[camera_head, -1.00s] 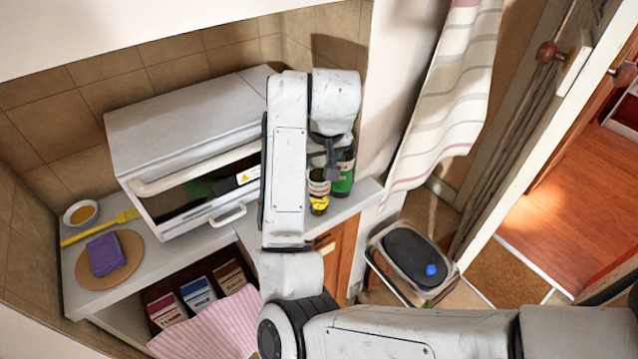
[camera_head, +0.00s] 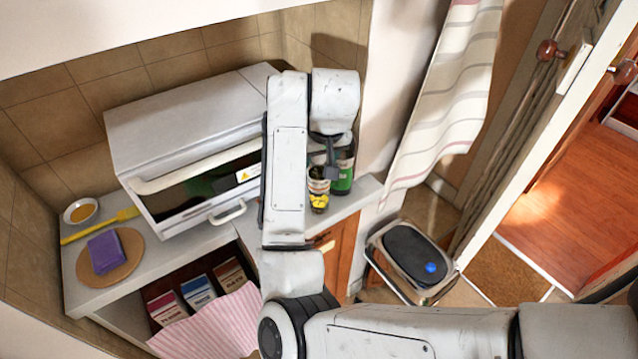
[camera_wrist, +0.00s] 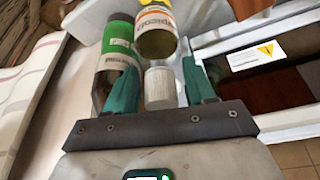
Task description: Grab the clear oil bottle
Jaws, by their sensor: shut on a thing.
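In the head view the labelled bottle (camera_head: 318,186) shows at the counter's right end, just below my gripper (camera_head: 331,168). My arm partly hides that area.
A green-labelled bottle (camera_wrist: 118,40) stands close to the left finger; it also shows in the head view (camera_head: 343,180). A white appliance (camera_head: 190,125) with a handle stands left of my arm. A striped curtain (camera_head: 450,90) hangs to the right.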

